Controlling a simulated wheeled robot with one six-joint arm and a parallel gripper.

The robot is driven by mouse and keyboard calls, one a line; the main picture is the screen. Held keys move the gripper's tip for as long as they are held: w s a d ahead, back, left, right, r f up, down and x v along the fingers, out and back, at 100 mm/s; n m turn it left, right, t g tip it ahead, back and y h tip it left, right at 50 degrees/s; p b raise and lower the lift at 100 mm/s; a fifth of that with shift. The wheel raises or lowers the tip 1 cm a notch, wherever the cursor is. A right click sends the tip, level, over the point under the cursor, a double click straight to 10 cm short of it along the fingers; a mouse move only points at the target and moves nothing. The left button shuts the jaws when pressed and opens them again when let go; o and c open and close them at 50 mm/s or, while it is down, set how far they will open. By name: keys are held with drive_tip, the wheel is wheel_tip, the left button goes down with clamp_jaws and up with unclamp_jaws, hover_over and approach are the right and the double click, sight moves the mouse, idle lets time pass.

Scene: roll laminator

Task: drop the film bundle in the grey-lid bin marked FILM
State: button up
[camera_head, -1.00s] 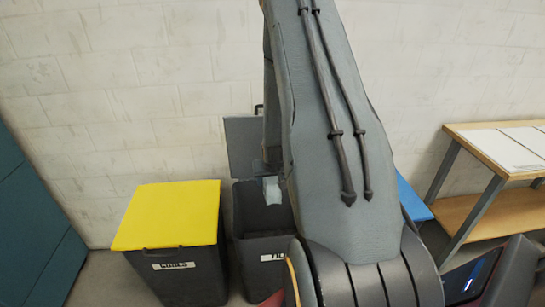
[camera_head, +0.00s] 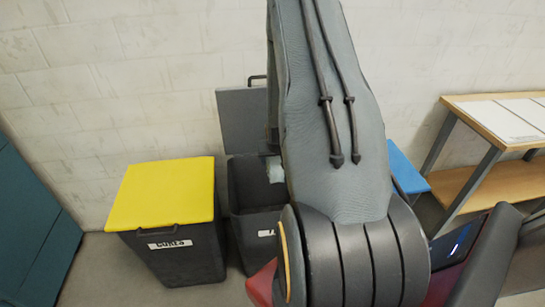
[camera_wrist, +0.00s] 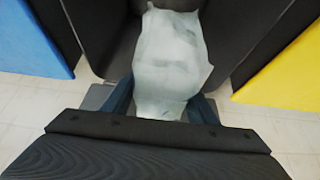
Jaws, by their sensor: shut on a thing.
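The FILM bin (camera_head: 240,228) is dark, and its grey lid (camera_head: 243,118) stands open against the wall. Its label is mostly hidden behind my arm. The pale, crumpled film bundle (camera_wrist: 170,60) is held between my gripper's fingers (camera_wrist: 162,100) in the wrist view, with dark bin walls around it. In the head view a small part of the bundle (camera_head: 275,172) shows at the bin's mouth, beside my arm. My gripper is shut on the bundle; my arm hides it in the head view.
A yellow-lid bin (camera_head: 162,193), shut and marked CORES, stands close on the left. A blue lid (camera_head: 407,170) shows right of my arm. A wooden bench (camera_head: 490,125) stands at the right, a teal cabinet (camera_head: 35,225) at the left.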

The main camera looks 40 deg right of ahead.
drive_tip(key=shift+f, duration=0.25)
drive_tip(key=o, duration=1.2)
drive_tip(key=shift+b+v, duration=0.55)
drive_tip(key=shift+v, duration=3.4)
drive_tip(key=s+a+r+n+g+y, duration=0.15)
drive_tip(key=s+a+r, duration=0.35)
drive_tip(key=a, duration=0.7)
drive_tip(key=s+a+r+n+g+y, duration=0.1)
drive_tip(key=s+a+r+n, duration=0.15)
drive_tip(key=a+r, duration=0.75)
drive_tip(key=s+a, duration=0.2)
drive_tip(key=a, duration=0.1)
drive_tip(key=s+a+n+g, duration=0.1)
drive_tip(key=s+a, duration=0.1)
drive_tip(key=a, duration=0.1)
drive_tip(key=s+a+n+g, duration=0.1)
drive_tip(key=s+a, duration=0.2)
drive_tip(key=shift+a+y, duration=0.25)
drive_tip(key=shift+y, duration=0.1)
